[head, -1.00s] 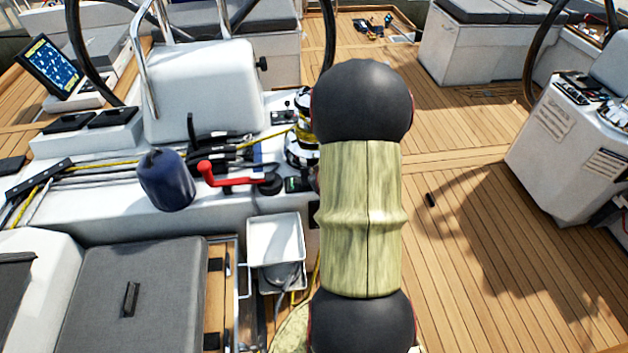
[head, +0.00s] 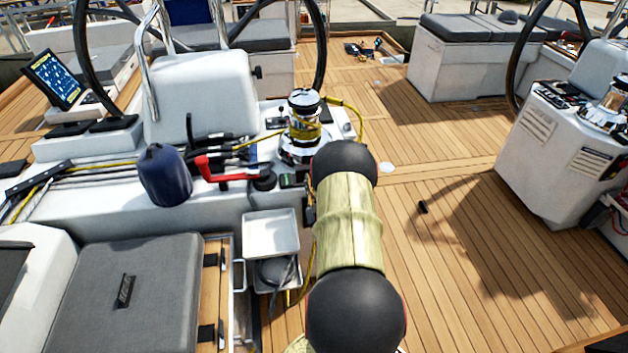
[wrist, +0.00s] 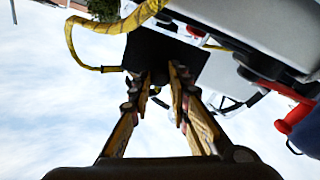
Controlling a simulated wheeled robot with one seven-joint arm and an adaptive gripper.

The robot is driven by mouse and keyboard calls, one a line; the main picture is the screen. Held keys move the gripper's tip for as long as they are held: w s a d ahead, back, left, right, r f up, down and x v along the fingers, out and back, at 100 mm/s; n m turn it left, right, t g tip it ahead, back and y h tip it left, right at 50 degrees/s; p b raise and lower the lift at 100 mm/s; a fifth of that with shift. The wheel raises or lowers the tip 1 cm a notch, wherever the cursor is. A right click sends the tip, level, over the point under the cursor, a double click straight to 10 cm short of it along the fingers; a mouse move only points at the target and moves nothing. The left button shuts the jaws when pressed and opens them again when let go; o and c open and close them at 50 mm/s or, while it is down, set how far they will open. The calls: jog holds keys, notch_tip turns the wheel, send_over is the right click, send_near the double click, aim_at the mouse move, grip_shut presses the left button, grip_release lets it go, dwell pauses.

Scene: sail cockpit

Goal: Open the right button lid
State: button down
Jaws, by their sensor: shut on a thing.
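In the wrist view my gripper (wrist: 157,78) has its two yellow fingers reaching to the dark underside area of the white console. The fingertips close around a small dark piece (wrist: 152,88), which appears to be the right button lid; its outline is hard to make out. In the head view my arm hides the gripper and this contact. A small dark button unit (head: 290,180) shows on the console edge just left of my arm. I cannot tell how far the lid is tilted.
A chrome winch (head: 304,125) with a yellow rope (head: 357,120) stands close behind my arm. A red handle (head: 225,177) and a navy bag (head: 165,177) are to its left. A white tray (head: 271,235) sits below. Wooden deck (head: 470,250) is open to the right.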

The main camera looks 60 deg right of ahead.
jog(key=shift+a+f+t, duration=0.15)
jog(key=shift+f+t, duration=0.1)
jog(key=shift+t, duration=0.05)
dwell(0.4)
jog(key=c, duration=1.7)
grip_release()
jog(key=shift+o, duration=0.2)
jog(key=v, duration=1.2)
jog(key=shift+c, duration=0.3)
